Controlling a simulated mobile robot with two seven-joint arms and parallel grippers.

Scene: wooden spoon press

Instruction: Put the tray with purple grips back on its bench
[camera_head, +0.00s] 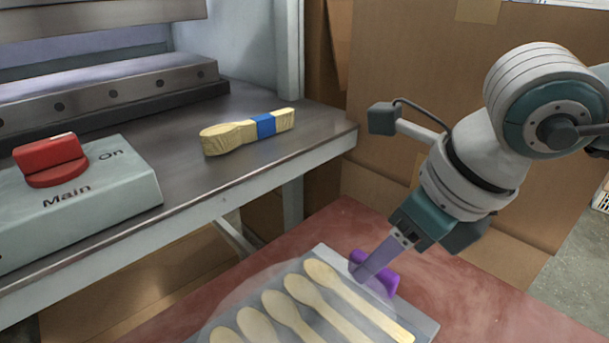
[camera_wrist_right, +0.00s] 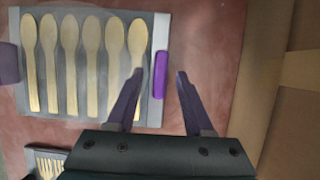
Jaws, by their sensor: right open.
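The grey tray (camera_head: 319,255) holds a row of several wooden spoons and lies over the red surface at the bottom of the head view. One purple grip (camera_head: 375,273) shows on its right side. In the right wrist view the tray (camera_wrist_right: 86,112) shows a purple grip (camera_wrist_right: 160,75) on its right and another (camera_wrist_right: 8,62) at the left picture edge. My right gripper (camera_head: 364,272) is open at the right-hand grip. In its wrist view the two fingers (camera_wrist_right: 160,78) lie either side of that grip; contact cannot be told. My left gripper is not in view.
A press bench (camera_head: 250,173) stands at left, carrying a blue-banded spoon bundle (camera_head: 247,131) and a switch box (camera_head: 75,205) with a red knob. Cardboard (camera_head: 420,60) stands behind. The red surface (camera_head: 480,305) is clear right of the tray. More spoons (camera_wrist_right: 50,165) show lower left in the wrist view.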

